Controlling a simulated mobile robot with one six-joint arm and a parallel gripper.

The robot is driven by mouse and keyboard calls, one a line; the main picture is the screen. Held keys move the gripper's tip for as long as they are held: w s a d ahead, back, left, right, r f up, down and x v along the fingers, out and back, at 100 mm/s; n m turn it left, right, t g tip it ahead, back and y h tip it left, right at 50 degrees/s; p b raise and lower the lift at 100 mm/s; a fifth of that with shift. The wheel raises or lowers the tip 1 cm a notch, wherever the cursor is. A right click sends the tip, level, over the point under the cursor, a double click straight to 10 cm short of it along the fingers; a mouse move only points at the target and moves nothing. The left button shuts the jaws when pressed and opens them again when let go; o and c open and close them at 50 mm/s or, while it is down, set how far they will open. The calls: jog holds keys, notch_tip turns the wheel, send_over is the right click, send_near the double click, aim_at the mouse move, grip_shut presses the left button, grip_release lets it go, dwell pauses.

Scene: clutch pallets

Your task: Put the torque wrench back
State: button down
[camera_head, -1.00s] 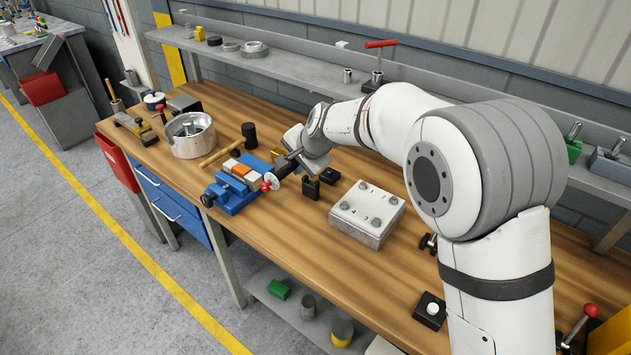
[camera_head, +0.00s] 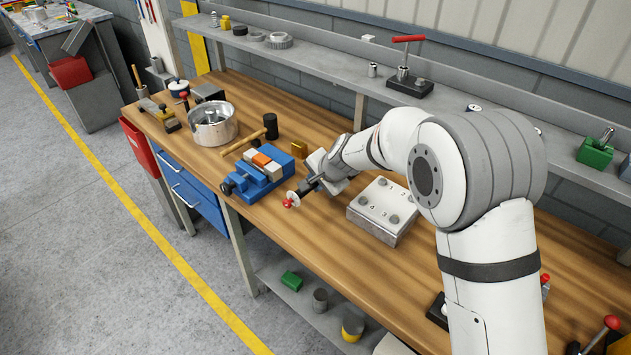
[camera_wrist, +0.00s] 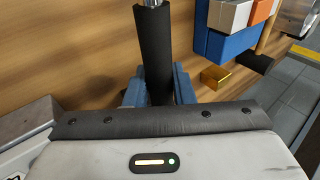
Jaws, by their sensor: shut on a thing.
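The torque wrench (camera_head: 305,187) is in my gripper (camera_head: 326,178). It has a black grip, and a pale disc and red knob show at its lower left end in the head view. In the wrist view its black sleeve (camera_wrist: 153,50) stands between my blue-grey fingers, with a bright metal shaft at the top. My gripper is shut on it, low over the bench, between the blue vise (camera_head: 250,181) and the metal block with numbered bolts (camera_head: 372,227). My gripper and the wrench hide the bench behind them, where small black holders stood in the earlier view.
A gold block (camera_head: 300,149) stands behind the vise and also shows in the wrist view (camera_wrist: 215,77). A shelf (camera_head: 330,68) runs along the back. Bare wood lies in front of the vise.

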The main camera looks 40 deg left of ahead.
jog(key=shift+f+b, duration=0.3)
jog(key=shift+b, duration=0.1)
jog(key=shift+f, duration=0.2)
jog(key=c, duration=1.2)
grip_release()
jog(key=shift+c, duration=0.2)
jog(key=shift+r, duration=0.3)
jog(key=v, duration=1.2)
jog(key=shift+r, duration=0.3)
